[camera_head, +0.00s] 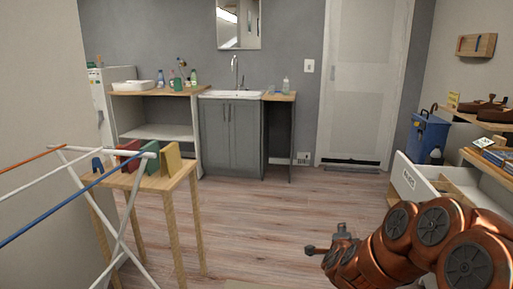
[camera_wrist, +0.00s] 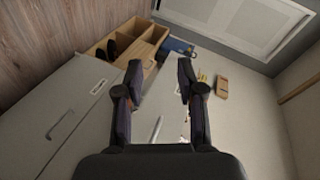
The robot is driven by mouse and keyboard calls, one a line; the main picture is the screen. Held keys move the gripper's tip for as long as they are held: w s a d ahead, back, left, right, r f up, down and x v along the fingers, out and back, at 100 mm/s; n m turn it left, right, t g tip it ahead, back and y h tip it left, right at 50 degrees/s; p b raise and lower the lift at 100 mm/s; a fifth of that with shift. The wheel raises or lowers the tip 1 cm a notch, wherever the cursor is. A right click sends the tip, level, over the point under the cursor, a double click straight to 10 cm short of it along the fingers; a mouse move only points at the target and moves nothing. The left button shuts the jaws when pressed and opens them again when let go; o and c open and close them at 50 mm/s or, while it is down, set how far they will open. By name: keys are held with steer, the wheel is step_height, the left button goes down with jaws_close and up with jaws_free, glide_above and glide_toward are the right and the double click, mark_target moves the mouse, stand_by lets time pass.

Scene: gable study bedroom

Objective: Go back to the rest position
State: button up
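My gripper (camera_head: 318,250) shows at the lower right of the head view, at the end of my copper-coloured arm, held out over the open floor. In the wrist view its two dark fingers (camera_wrist: 159,80) are spread wide apart with nothing between them. The gripper is open and empty. It touches nothing that I can see.
A drawer with a white front (camera_head: 409,182) stands pulled out beside my arm; its wooden compartments (camera_wrist: 147,50) show in the wrist view. A drying rack (camera_head: 112,219) and small wooden table (camera_head: 180,181) stand left. The middle floor (camera_head: 270,215) is clear.

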steer(key=s+a+f+n+g+y, duration=0.1)
steer(key=s+a+n+g+y, duration=0.6)
steer(key=s+a+n, duration=0.6)
steer(key=s+d+r+n+g+h, duration=0.1)
steer(key=s+n+g, duration=0.15)
steer(key=s, duration=0.85)
steer(key=s+d+n+g, duration=0.15)
steer(key=s+g, duration=0.25)
steer(key=s, duration=0.7)
steer(key=s+d+r+n+g+h, duration=0.1)
steer(key=s+g, duration=0.2)
steer(key=s, duration=0.8)
step_height(320, 180, up, 26)
steer(key=t+p, duration=0.1)
steer(key=p, duration=2.4)
steer(key=shift+s+d+r, duration=0.25)
steer(key=shift+s+d, duration=0.1)
steer(key=shift+s, duration=0.05)
steer(key=shift+d, duration=0.1)
